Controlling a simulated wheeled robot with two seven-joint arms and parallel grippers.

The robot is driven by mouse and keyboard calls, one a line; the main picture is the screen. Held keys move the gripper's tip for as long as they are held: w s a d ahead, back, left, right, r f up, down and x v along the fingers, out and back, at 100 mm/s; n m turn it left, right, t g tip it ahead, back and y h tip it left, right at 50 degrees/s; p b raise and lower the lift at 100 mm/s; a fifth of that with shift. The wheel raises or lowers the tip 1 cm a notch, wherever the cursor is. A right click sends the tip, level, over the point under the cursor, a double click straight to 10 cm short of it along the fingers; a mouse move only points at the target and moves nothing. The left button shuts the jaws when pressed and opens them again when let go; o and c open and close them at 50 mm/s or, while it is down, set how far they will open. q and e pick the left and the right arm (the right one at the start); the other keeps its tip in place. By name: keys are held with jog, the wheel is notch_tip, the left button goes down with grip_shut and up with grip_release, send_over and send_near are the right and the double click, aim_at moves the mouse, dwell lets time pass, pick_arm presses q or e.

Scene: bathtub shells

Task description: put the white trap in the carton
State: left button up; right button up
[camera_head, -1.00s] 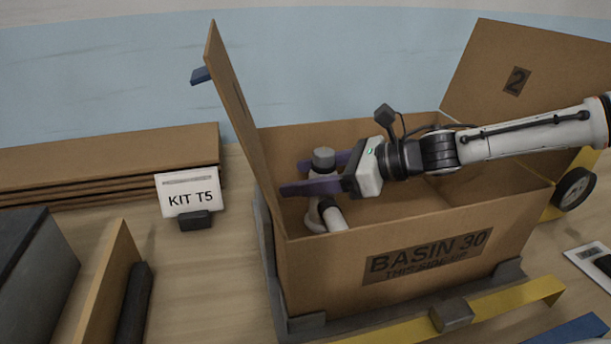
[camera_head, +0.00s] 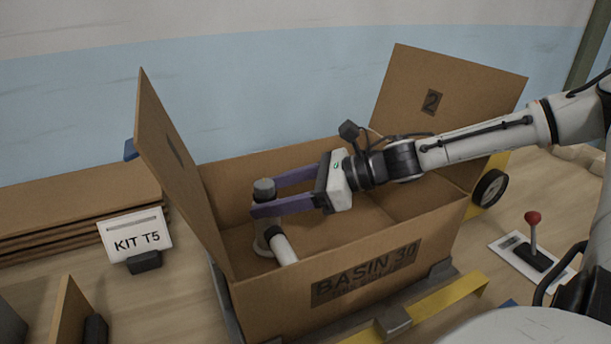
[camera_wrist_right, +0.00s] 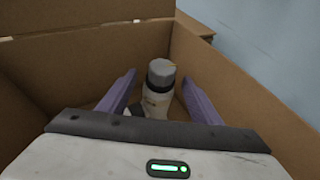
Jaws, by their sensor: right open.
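The white trap (camera_head: 283,246), with a grey cap on its upright part and a short white side pipe, stands inside the carton (camera_head: 290,290) near its left end. My right gripper (camera_head: 264,195) is open inside the carton, its purple fingers reaching left with the tips about level with the grey cap. In the right wrist view the trap (camera_wrist_right: 158,90) shows between the two spread fingers, with a gap on each side. The trap's base is partly hidden. My left gripper is not in view.
The carton's flaps stand up at left and right. A KIT T5 sign (camera_head: 136,237) and stacked flat cardboard (camera_head: 70,215) are to the left. A red-knobbed lever (camera_head: 533,230) stands at right. A yellow bar (camera_head: 440,308) lies in front of the carton.

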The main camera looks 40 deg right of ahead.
jog(key=p+v, duration=0.1)
jog(key=v, duration=0.2)
jog(key=shift+s+r, duration=0.1)
jog(key=shift+r, duration=0.1)
jog(key=v, duration=0.3)
jog(key=shift+s+d+f, duration=0.1)
jog(key=shift+s+f, duration=0.05)
jog(key=shift+f, duration=0.1)
